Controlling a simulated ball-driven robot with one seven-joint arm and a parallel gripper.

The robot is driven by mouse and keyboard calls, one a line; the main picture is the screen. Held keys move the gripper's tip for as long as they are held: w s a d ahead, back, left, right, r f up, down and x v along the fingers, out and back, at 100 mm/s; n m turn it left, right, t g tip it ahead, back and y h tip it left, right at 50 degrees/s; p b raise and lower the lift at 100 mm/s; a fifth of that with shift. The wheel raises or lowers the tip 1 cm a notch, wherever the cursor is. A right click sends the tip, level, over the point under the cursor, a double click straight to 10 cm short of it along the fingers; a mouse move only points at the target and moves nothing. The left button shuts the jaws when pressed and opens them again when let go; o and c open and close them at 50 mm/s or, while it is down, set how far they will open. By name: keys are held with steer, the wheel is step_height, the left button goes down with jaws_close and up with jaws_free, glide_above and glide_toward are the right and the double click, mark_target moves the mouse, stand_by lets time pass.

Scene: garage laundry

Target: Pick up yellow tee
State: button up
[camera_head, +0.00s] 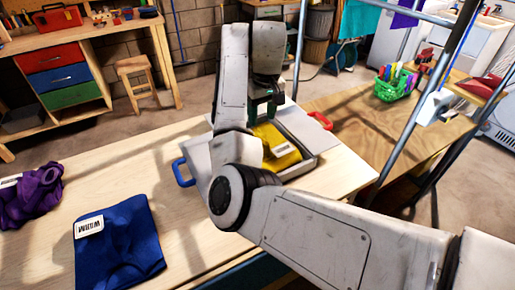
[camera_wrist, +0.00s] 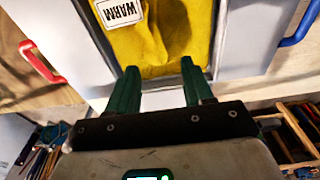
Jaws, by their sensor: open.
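The yellow tee (camera_head: 285,158) lies folded in a grey tray (camera_head: 301,169) on the wooden table, partly hidden by my arm in the head view. In the wrist view the yellow tee (camera_wrist: 172,34) fills the tray (camera_wrist: 244,45) and bears a white tag reading WARM. My gripper (camera_head: 262,112) is over the tray's far part, with its jaws pointing down. In the wrist view my gripper (camera_wrist: 159,70) has its green fingers apart at the tee's near edge, with nothing held between them. I cannot tell whether the fingertips touch the cloth.
The tray has a blue handle (camera_head: 183,173) and a red handle (camera_head: 321,120). A blue folded garment (camera_head: 118,245) and a purple garment (camera_head: 30,195) lie to the left on the table. A green basket (camera_head: 393,88) stands to the right, near metal poles. Bare tabletop (camera_head: 125,165) lies left of the tray.

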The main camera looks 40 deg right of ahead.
mark_target(260, 137)
steer(key=f, duration=0.5)
steer(key=w+f, duration=0.1)
steer(key=f, duration=0.2)
steer(key=shift+d+f+p, duration=0.2)
steer(key=shift+f+p, duration=0.15)
steer(key=shift+p, duration=0.05)
jaws_close()
stand_by(0.3)
